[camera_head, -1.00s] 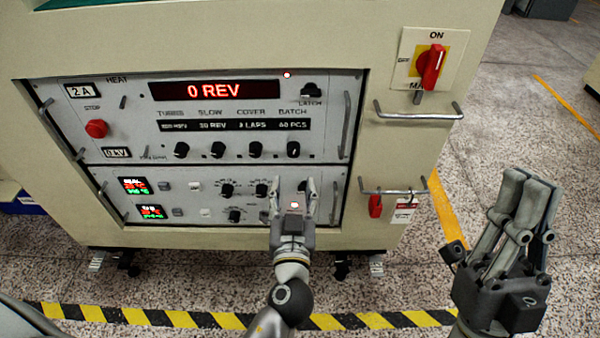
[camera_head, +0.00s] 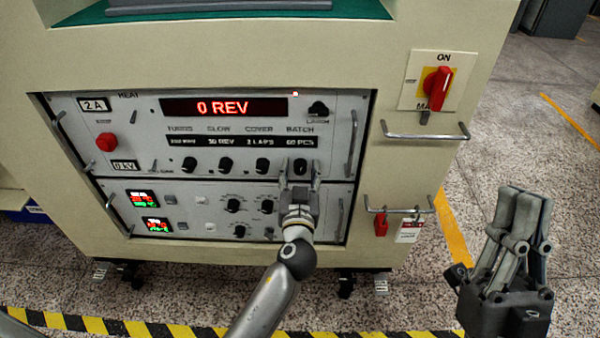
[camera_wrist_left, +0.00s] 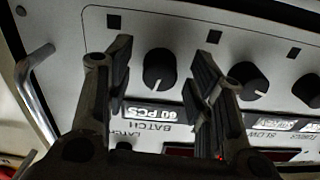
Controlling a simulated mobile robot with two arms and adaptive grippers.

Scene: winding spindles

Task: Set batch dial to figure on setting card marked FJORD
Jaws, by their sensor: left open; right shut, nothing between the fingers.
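The batch dial (camera_head: 299,166) is a black knob below the BATCH window (camera_head: 299,142), which reads 60 PCS. In the left wrist view the dial (camera_wrist_left: 159,70) shows upside down with a white pointer line, between my two fingers. My left gripper (camera_head: 300,181) is open, its fingers on either side of the dial. I cannot tell whether they touch it. My right gripper (camera_head: 523,193) is shut and empty, out over the floor at the right. I see no card with FJORD readable on it.
Turns, slow and cover knobs (camera_head: 263,166) stand left of the batch dial. A red display (camera_head: 223,107) reads 0 REV. A latch knob (camera_head: 318,108) sits above. A bar handle (camera_head: 355,137) is to the right. A red main switch (camera_head: 437,88) and white tag (camera_head: 409,230) are further right.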

